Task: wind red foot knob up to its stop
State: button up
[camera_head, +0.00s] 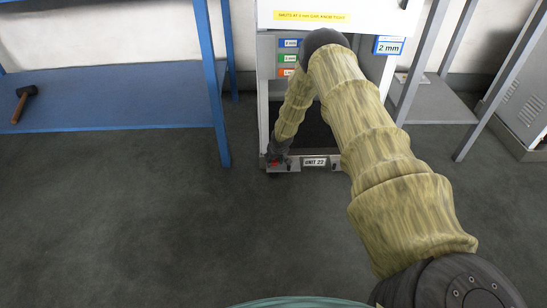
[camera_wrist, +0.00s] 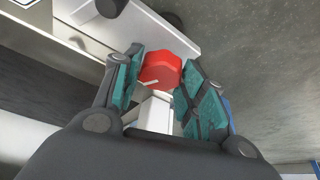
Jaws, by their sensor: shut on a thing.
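The red foot knob (camera_wrist: 160,70) has a pale pointer line on its face. It sits at the bottom front left corner of the dispenser frame marked UNIT 22, where a bit of red shows in the head view (camera_head: 275,164). My gripper (camera_wrist: 158,84) has its teal-padded fingers on both sides of the knob, shut on it. In the head view my arm reaches down to that corner and my gripper (camera_head: 277,152) is small and dark there. The frame's white foot rail (camera_wrist: 165,35) runs beside the knob. The knob's underside is hidden.
A blue shelf rack (camera_head: 120,98) with a hammer (camera_head: 23,100) stands at left. A grey table (camera_head: 435,105) and a grey cabinet (camera_head: 528,100) stand at right. The floor in front is clear.

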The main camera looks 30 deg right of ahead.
jog(key=n, duration=0.2)
jog(key=n+y+b, duration=0.1)
jog(key=shift+d+f+n, duration=0.15)
jog(key=shift+n, duration=0.25)
jog(key=shift+n+y+b, duration=0.8)
jog(key=shift+n+b, duration=0.8)
jog(key=shift+b, duration=0.2)
jog(key=shift+r, duration=0.2)
jog(key=shift+d, duration=0.1)
jog(key=o, duration=1)
jog(key=shift+o, duration=0.2)
jog(key=shift+r+p, duration=0.1)
jog(key=shift+p, duration=0.2)
jog(key=shift+a+m+p, duration=0.2)
jog(key=shift+m+p, duration=0.2)
jog(key=shift+p, duration=0.1)
jog(key=shift+m+h+p, duration=0.4)
jog(key=shift+m+p, duration=0.2)
